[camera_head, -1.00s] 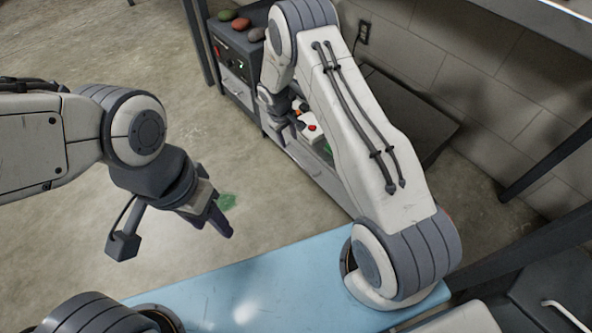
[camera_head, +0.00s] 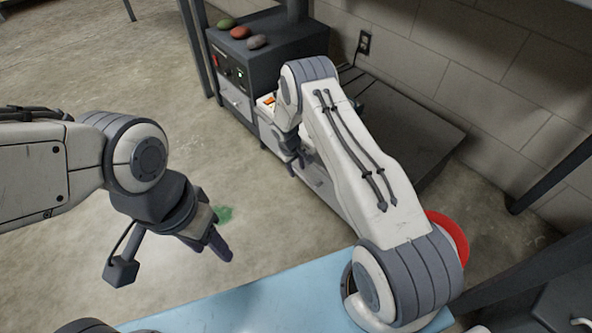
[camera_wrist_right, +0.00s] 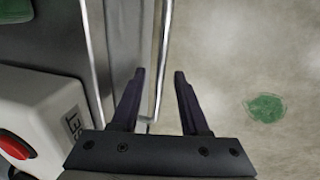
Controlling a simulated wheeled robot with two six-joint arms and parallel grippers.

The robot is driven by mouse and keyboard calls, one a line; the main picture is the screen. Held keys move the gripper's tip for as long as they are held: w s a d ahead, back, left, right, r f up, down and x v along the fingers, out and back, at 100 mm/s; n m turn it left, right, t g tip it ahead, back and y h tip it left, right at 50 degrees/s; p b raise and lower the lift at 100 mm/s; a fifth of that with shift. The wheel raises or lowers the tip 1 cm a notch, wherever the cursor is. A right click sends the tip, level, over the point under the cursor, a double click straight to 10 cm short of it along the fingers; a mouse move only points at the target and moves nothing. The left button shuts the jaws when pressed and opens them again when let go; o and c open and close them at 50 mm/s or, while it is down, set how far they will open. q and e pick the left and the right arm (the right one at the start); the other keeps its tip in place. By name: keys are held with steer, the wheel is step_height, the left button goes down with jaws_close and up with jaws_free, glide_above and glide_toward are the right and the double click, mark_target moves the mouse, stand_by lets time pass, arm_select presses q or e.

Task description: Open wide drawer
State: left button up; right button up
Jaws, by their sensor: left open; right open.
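The wide drawer's pale grey front (camera_head: 317,181) is low on the bench, partly hidden by my right arm. In the right wrist view its front (camera_wrist_right: 125,40) runs up the picture, with a thin metal bar handle (camera_wrist_right: 164,50) beside it. My right gripper (camera_wrist_right: 160,75) is open, and the bar shows between its two fingers. I cannot tell whether either finger touches it. In the head view my right gripper (camera_head: 296,166) is small and partly hidden at the drawer front. My left gripper (camera_head: 220,246) is open and empty above the floor.
A white box with a red button (camera_wrist_right: 30,125) stands close beside my right gripper. A dark cabinet (camera_head: 270,50) carries several coloured stones. A light blue surface (camera_head: 260,303) lies in front. A green patch (camera_head: 223,214) marks the open concrete floor.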

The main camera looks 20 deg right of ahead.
jaws_close()
stand_by(1.4)
